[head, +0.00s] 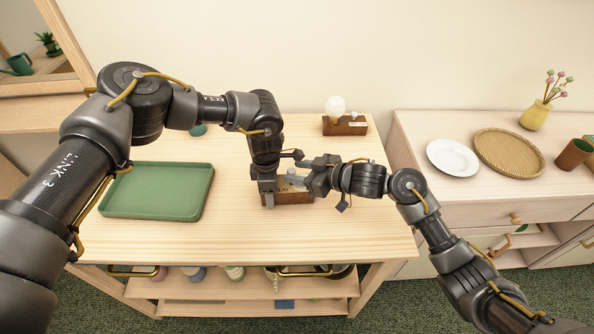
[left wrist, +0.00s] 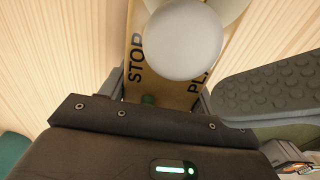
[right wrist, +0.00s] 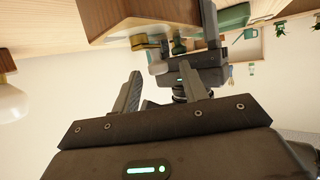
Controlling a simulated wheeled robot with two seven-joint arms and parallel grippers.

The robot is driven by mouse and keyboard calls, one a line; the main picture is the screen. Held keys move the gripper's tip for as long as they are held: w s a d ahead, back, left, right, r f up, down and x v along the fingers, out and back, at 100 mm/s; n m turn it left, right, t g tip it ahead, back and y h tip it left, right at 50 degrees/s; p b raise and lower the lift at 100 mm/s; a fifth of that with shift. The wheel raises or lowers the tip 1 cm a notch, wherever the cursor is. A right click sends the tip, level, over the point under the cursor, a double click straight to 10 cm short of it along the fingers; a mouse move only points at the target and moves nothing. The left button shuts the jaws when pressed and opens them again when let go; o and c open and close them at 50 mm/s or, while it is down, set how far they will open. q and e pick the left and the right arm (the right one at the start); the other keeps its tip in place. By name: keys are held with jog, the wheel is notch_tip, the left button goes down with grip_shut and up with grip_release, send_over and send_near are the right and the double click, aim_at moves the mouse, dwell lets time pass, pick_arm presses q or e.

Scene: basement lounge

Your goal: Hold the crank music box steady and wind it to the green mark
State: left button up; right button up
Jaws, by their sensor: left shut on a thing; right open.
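The crank music box (head: 302,198) is a small brown wooden box near the middle of the table. My left gripper (head: 268,192) comes down from above and is shut on it. In the left wrist view its brass-coloured top plate (left wrist: 150,73) reads STOP and part of a second word, with a round white knob (left wrist: 184,40) over it. A small dark green spot (left wrist: 148,100) shows low on the plate; I cannot tell if it is the mark. My right gripper (head: 292,181) is open beside the box; its spread fingers show in the right wrist view (right wrist: 160,88). My grippers hide much of the box.
A green tray (head: 150,212) lies on the table to the left. A second wooden block with a white globe (head: 335,107) stands at the back. A cabinet to the right holds a white plate (head: 452,157), a woven tray (head: 508,152) and a yellow vase (head: 536,116). The front right tabletop is clear.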

jog(key=shift+w+a+f, duration=0.15)
jog(key=shift+w+a, duration=0.05)
jog(key=shift+a, duration=0.15)
jog(key=shift+c, duration=0.2)
grip_shut()
jog(key=n+g+y, duration=0.1)
jog(key=n+g, duration=0.1)
jog(key=g, duration=0.1)
jog(key=shift+s+d+n, duration=0.1)
jog(key=shift+n, duration=0.2)
jog(key=shift+s+n+g, duration=0.15)
jog(key=shift+n+g, duration=0.25)
jog(key=shift+o, duration=0.2)
grip_release()
jog(key=shift+y, duration=0.3)
jog(key=shift+d, duration=0.1)
